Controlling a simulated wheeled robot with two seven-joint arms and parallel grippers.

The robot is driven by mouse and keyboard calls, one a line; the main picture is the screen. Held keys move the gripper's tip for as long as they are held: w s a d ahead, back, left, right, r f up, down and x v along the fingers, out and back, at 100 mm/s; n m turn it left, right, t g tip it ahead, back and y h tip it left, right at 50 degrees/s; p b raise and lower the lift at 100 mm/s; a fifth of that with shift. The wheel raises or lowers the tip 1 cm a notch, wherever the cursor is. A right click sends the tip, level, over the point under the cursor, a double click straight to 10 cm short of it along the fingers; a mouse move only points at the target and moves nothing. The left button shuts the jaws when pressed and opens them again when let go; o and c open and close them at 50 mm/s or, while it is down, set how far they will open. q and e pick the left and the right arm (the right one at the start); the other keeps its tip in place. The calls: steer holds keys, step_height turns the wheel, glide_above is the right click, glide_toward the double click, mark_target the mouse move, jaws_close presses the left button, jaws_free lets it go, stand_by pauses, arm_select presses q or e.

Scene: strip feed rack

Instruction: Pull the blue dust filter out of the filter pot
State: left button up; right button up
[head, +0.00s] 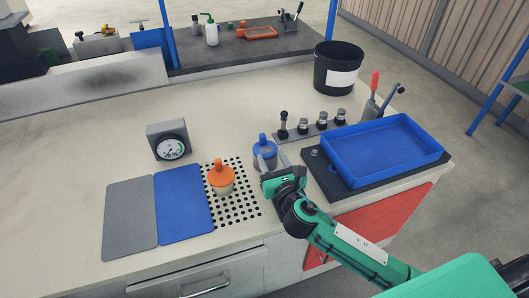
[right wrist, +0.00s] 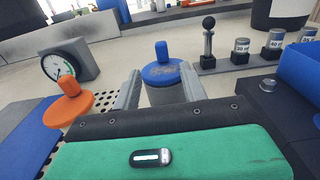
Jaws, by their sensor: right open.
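The blue dust filter (head: 263,142) sits as a blue lid with an upright knob in the grey filter pot (head: 265,162), at the right edge of the perforated plate. In the right wrist view the blue filter (right wrist: 162,71) shows straight ahead, above the grey pot (right wrist: 168,95). My right gripper (head: 270,164) is open at the near side of the pot. In the right wrist view its two fingers stand left and right of the pot, with the knob beyond and above them. The gripper's body hides the pot's lower part. My left gripper is not in view.
An orange-topped pot (head: 221,178) stands left on the perforated plate (head: 237,205). A gauge (head: 170,140) stands behind it. A black-knobbed post (head: 283,124) and several small weights stand behind right. A blue tray (head: 385,150) is at right. Blue (head: 183,203) and grey (head: 130,218) mats lie left.

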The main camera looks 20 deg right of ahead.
mark_target(264, 140)
steer(key=w, duration=0.8)
steer(key=shift+w, duration=0.25)
jaws_close()
